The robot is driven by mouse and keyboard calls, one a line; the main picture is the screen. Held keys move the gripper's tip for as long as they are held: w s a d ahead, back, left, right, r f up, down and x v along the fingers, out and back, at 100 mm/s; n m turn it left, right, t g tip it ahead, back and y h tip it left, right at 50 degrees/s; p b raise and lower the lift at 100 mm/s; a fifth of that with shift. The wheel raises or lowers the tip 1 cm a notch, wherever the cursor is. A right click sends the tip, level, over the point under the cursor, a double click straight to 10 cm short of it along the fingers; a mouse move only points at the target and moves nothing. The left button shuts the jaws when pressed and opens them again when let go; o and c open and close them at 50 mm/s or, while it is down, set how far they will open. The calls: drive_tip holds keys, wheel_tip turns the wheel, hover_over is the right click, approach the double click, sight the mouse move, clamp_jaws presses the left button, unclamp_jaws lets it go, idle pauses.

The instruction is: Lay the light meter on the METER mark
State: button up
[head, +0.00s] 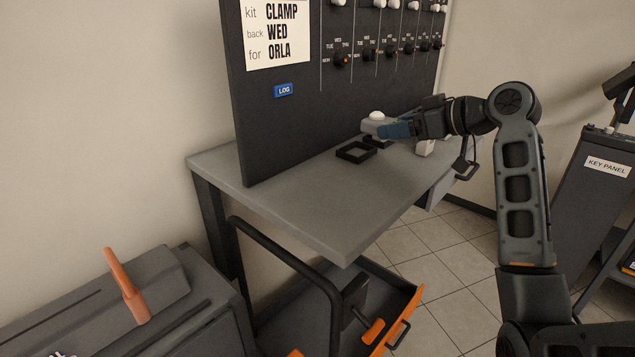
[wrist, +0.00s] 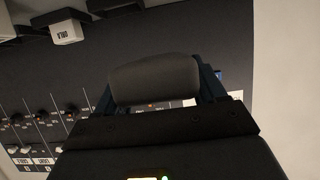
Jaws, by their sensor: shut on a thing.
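The light meter (head: 374,126) is a small grey body with a white dome on top. My gripper (head: 393,131), with blue fingers, is shut on it and holds it above the grey table (head: 310,205), close to the dark upright board. In the wrist view the meter's dark grey rounded body (wrist: 155,79) fills the space between the fingers (wrist: 158,84). I cannot make out a METER mark in either view. The table behind the gripper and meter is partly hidden.
A black square frame (head: 356,152) lies on the table below and left of the meter. A white item (head: 425,147) stands right of it under the gripper. The dark board (head: 290,120) carries knobs and labels. The table's front is bare. An orange-edged drawer (head: 405,316) is open below.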

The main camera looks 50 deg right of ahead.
drive_tip(key=p, duration=0.2)
hover_over(349, 198)
wheel_tip(349, 198, down, 7)
drive_tip(key=shift+r, duration=0.1)
drive_tip(key=shift+a+f, duration=0.1)
drive_tip(key=shift+f, duration=1.95)
drive_tip(key=o, duration=1.1)
drive_tip(key=shift+f, duration=0.1)
drive_tip(key=shift+r+p, duration=0.2)
drive_tip(key=shift+p, duration=0.15)
drive_tip(key=shift+o, duration=0.2)
drive_tip(key=b+v, duration=0.1)
drive_tip(key=v, duration=1)
drive_tip(key=shift+s+b, duration=0.4)
drive_tip(key=shift+w+r, duration=0.1)
